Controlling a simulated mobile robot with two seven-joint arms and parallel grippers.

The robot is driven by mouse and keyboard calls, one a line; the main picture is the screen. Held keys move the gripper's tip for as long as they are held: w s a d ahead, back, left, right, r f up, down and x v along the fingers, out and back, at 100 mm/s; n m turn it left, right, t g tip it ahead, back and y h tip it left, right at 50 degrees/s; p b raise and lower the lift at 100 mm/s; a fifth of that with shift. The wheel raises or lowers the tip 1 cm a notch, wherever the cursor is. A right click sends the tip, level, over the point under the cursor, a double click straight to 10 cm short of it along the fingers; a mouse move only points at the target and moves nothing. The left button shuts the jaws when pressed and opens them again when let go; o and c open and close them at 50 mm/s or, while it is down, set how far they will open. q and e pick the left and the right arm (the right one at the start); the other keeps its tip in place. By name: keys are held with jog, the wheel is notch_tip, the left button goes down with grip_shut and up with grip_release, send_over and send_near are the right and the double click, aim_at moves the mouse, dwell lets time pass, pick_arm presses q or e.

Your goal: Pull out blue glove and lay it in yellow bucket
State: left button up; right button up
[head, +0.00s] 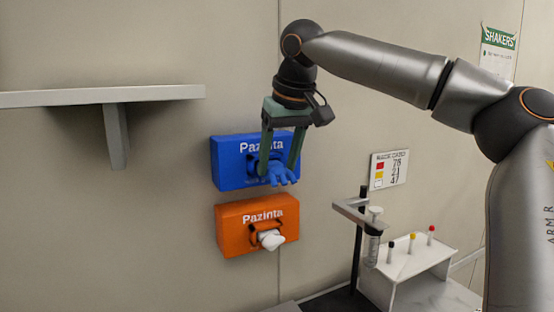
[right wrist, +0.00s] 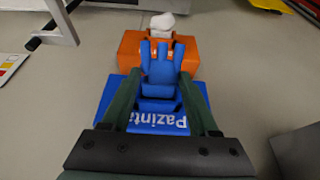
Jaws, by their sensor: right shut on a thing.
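The blue glove (head: 283,174) hangs at the front of the blue Pazinta box (head: 228,163) on the wall. My right gripper (head: 277,170) is at that box's opening, shut on the blue glove, with a finger on each side of it. In the right wrist view the glove (right wrist: 162,62) shows between the green fingers (right wrist: 160,88), its fingers spread past the tips. Whether its cuff is still inside the box cannot be told. No yellow bucket can be made out clearly. My left gripper is not in view.
An orange Pazinta box (head: 233,238) with a white glove (head: 270,240) hangs just below. A wall shelf (head: 100,96) is at left. A stand with a tube (head: 371,245) and a white rack with coloured-cap vials (head: 425,262) stand at lower right.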

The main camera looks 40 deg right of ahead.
aim_at(291, 167)
jog(key=shift+s+a, duration=0.1)
jog(key=shift+s, duration=0.2)
jog(key=shift+s+a, duration=0.1)
jog(key=shift+s, duration=0.2)
jog(key=shift+s+a, duration=0.1)
jog(key=shift+s, duration=0.2)
jog(key=shift+s+a+b, duration=0.25)
jog(key=shift+s, duration=0.5)
jog(key=shift+s+a+b, duration=0.2)
jog(key=shift+s, duration=0.5)
